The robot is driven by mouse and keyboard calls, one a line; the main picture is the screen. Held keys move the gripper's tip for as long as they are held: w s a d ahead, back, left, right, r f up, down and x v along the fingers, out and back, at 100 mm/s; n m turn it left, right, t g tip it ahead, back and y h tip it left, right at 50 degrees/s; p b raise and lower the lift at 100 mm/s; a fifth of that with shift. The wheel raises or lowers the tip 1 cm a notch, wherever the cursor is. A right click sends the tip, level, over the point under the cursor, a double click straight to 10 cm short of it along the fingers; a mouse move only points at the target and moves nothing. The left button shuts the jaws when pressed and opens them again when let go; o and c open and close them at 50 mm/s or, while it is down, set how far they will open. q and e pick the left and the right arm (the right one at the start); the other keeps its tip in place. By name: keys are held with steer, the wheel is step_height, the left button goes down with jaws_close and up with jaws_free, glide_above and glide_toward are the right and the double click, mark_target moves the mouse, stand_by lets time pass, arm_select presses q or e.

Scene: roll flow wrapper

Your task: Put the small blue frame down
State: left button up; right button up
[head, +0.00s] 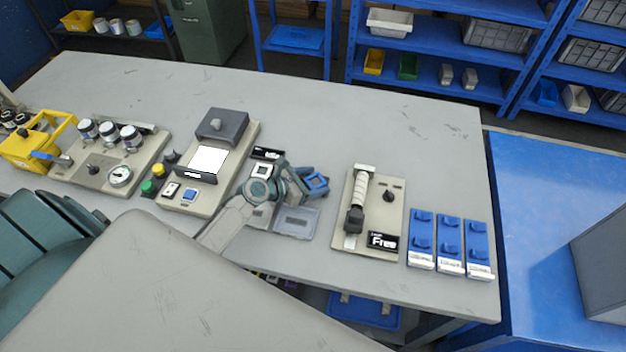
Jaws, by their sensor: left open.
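The small blue frame (316,184) is a square ring with an open middle, at the centre of the head view, just right of my left gripper. My left gripper (306,185) is open, with its fingertips at the frame's left side. Whether the frame touches the fingers or the surface under it is too small to tell. Below them a grey shallow tray (296,221) lies on the grey table (330,120), partly covered by my arm. My right gripper is not in view.
Left of my arm stands a station with a white screen (207,160) and buttons. To the right is a beige board with a white roll (360,188) and a "Free" label. Several blue holders (450,240) stand beyond it. The table's back half is clear.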

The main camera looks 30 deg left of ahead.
arm_select(q)
steer(key=shift+r, duration=0.1)
steer(key=b+v, duration=0.1)
steer(key=v, duration=1)
steer(key=shift+s+a+r, duration=0.25)
steer(key=shift+s, duration=0.15)
